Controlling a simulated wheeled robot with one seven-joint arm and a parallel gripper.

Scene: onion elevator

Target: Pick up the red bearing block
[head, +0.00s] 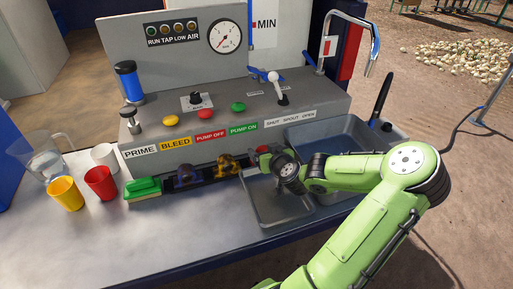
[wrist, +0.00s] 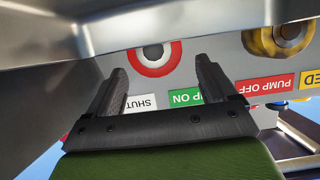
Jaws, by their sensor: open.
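The red bearing block (head: 263,149) is mostly hidden behind my gripper (head: 276,162) in the head view, at the right end of a dark rack below the labelled panel. In the wrist view the red block (wrist: 138,62) shows as a red ring with a pale centre and dark middle. It lies beyond and between the two fingertips (wrist: 161,66). My gripper is open, with a wide gap between its fingers. I cannot tell whether either finger touches the block.
A yellow bearing block (head: 228,164) and a dark blue one (head: 184,176) sit left on the rack (head: 205,181). A green-topped block (head: 143,187), red cup (head: 101,183), yellow cup (head: 65,193), white cup and clear jug stand further left. A metal basin (head: 282,212) lies under my gripper.

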